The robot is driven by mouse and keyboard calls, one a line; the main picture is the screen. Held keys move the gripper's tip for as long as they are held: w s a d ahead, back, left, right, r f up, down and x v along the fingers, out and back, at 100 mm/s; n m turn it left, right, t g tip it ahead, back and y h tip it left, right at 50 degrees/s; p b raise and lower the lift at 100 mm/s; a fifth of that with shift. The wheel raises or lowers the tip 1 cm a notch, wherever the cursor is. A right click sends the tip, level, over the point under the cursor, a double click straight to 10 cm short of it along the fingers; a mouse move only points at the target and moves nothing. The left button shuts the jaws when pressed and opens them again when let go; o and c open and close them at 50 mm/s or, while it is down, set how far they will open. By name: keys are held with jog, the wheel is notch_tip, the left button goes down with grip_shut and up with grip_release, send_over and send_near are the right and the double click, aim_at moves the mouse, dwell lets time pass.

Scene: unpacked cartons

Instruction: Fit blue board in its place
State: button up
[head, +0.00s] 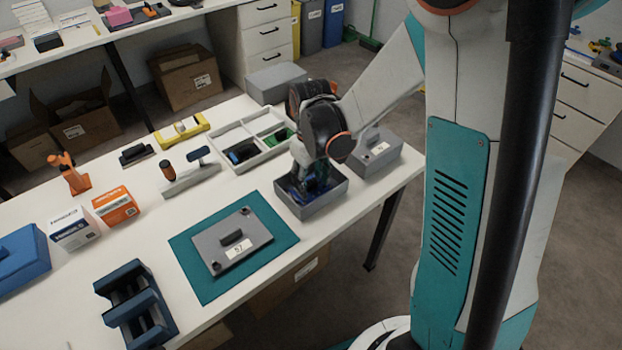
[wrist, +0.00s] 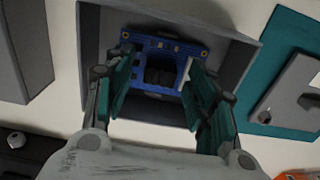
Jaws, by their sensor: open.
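The blue board (wrist: 163,52) sits inside an open grey box (wrist: 235,60), seen from above in the wrist view. It has a dark block at its middle and a white strip on one side. In the head view the grey box (head: 335,193) stands near the table's right edge, and my gripper hides most of the board. My gripper (wrist: 155,105) is open, its two fingers reaching down on either side of the dark block. I cannot tell whether the fingers touch the board. A grey lid with a dark handle and label (head: 215,246) lies on a teal mat (head: 207,287).
A closed grey box (head: 384,152) stands close behind the open one. A white divided tray (head: 222,142) lies to the left. A dark blue rack (head: 135,300), small cartons (head: 115,207) and an orange tool (head: 70,175) are further left. Bare table lies around the mat.

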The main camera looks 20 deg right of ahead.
notch_tip(320, 180, up, 12)
dwell(0.5)
